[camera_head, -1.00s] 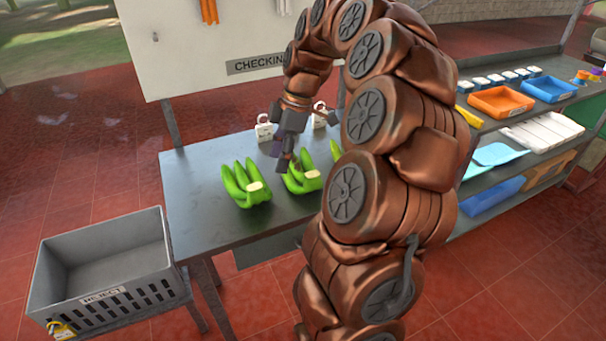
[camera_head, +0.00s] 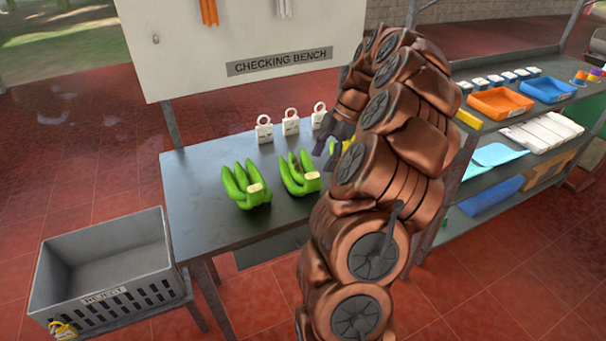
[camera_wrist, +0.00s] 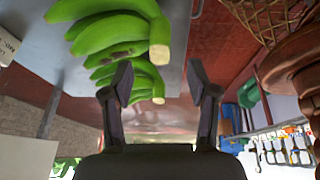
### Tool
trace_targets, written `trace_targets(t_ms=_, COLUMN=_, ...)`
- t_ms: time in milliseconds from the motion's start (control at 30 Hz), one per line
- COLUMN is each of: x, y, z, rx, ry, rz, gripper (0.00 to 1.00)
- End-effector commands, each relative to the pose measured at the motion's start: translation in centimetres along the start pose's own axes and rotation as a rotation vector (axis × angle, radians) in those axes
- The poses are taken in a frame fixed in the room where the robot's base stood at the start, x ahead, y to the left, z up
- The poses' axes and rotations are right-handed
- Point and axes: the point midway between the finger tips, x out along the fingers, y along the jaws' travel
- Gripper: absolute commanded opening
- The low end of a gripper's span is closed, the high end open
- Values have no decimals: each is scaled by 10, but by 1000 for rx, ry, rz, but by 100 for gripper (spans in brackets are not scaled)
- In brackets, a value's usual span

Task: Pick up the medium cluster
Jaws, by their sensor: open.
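Two green banana clusters stand on the bench in the head view, a left one (camera_head: 246,186) and a middle one (camera_head: 299,174), each with a pale cut crown. A bit of green and yellow beside my gripper (camera_head: 338,137) suggests another cluster, mostly hidden by my arm. I cannot tell which is medium. In the wrist view, which looks upside down, a near cluster (camera_wrist: 106,28) and a farther one (camera_wrist: 130,76) lie up and left of my gripper (camera_wrist: 160,82). Its fingers are apart with nothing held; the left finger overlaps the farther cluster in the picture.
The checking bench (camera_head: 190,211) has several white padlock-like tags (camera_head: 291,122) along its back. A grey reject crate (camera_head: 105,262) stands at left. A shelf with orange (camera_head: 500,103) and blue trays (camera_head: 548,89) is at right. The bench's front left is clear.

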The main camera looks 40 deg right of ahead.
Motion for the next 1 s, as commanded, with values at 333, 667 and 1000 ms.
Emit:
trace_targets(t_ms=333, x=22, y=-1, z=-6, rx=1, ry=4, rz=-5, gripper=59)
trace_targets(t_ms=667, x=50, y=0, z=-4, rx=1, ry=0, rz=0, gripper=59)
trace_targets(t_ms=1000, x=51, y=0, z=-4, rx=1, ry=0, rz=0, gripper=41)
